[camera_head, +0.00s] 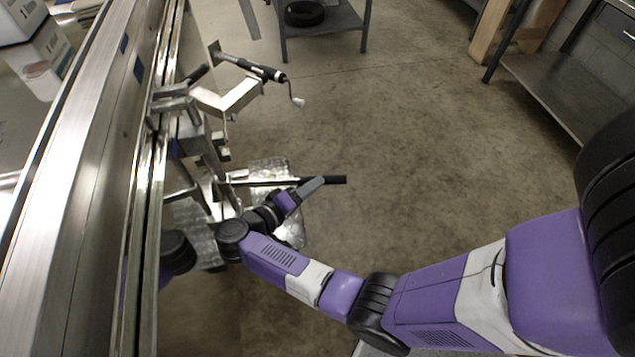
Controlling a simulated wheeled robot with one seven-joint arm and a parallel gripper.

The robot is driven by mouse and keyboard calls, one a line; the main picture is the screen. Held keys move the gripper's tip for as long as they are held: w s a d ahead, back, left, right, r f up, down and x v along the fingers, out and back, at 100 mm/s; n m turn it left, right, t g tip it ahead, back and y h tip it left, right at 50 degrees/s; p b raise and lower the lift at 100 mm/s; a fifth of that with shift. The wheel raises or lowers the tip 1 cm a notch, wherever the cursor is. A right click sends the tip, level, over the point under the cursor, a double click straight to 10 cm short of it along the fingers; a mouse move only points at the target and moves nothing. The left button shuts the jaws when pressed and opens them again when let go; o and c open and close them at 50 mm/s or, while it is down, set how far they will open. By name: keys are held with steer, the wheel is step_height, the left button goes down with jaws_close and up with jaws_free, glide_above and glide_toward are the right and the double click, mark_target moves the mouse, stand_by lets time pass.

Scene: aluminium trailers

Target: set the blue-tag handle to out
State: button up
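A straight bar handle with a black grip (334,180) sticks out to the right from the metal bracketry beside the trailer. No blue tag can be made out on it. My gripper (314,186) is at this bar, its grey finger overlapping the bar just left of the black grip. I cannot tell whether it touches the bar or is only in front of it. Only one finger shows clearly, so its opening is unclear.
A crank handle (297,101) on a jack stands above the bar. The long aluminium trailer side (75,200) runs along the left. A metal shelf (335,20) with a black tyre (304,13) and a workbench (570,90) stand behind. The concrete floor between is clear.

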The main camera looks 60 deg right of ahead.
steer(key=shift+a+f, duration=0.55)
steer(key=shift+a, duration=0.2)
steer(key=shift+r+p, duration=0.1)
steer(key=shift+p, duration=0.3)
steer(key=shift+c, duration=0.4)
